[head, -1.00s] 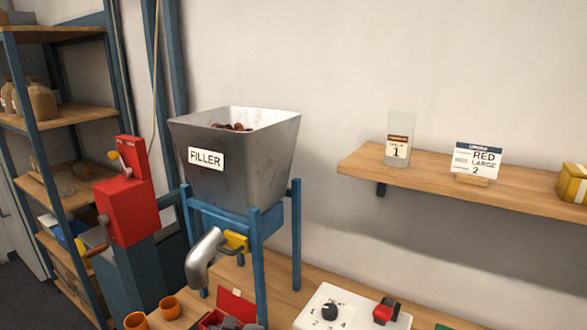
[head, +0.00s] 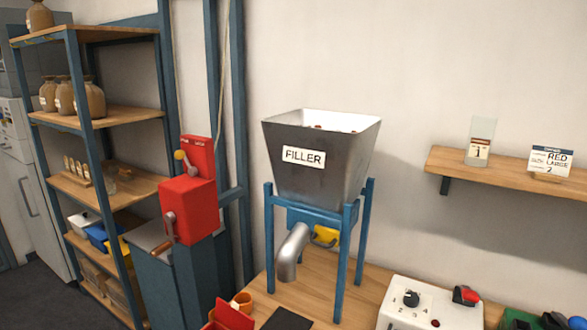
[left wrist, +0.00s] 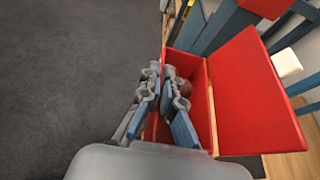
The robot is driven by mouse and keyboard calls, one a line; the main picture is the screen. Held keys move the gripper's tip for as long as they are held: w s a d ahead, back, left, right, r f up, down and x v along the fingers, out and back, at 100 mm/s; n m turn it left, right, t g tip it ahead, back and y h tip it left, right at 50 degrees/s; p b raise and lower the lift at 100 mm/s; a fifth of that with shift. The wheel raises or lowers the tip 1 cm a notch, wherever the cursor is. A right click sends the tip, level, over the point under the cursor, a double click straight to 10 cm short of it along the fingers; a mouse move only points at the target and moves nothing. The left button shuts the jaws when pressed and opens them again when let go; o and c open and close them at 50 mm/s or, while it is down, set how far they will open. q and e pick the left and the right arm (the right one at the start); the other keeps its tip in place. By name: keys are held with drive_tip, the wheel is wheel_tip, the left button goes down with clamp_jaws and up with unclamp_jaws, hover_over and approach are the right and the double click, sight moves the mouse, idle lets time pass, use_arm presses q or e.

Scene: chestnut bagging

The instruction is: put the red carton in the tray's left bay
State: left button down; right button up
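The red carton (head: 230,316) shows at the bottom edge of the head view, in front of the bench's left end, with its lid up. Dark floor shows beside the carton there. My right gripper is in neither view. I see no tray with bays.
The filler (head: 318,160) stands on the bench (head: 258,283), its spout pointing down. A red machine (head: 188,205) stands left, beside shelves (head: 95,115). A white control box (head: 440,305) is right.

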use_arm(q)
drive_tip(key=shift+s+d+f+m+t+h, duration=0.5)
drive_tip(key=shift+s+d+f+m+t, duration=0.1)
drive_tip(key=shift+d+f+m+t, duration=0.3)
drive_tip(key=s+a+r+m+t+h, duration=0.1)
drive_tip(key=s+r+m+t+h, duration=0.3)
drive_tip(key=s+r+m+h, duration=0.5)
wheel_tip(320, 180, up, 5)
drive_tip(key=shift+s+a+f+h+b, duration=0.15)
drive_tip(key=shift+s+a+h+b, duration=0.1)
drive_tip(key=shift+s+h+b, duration=0.35)
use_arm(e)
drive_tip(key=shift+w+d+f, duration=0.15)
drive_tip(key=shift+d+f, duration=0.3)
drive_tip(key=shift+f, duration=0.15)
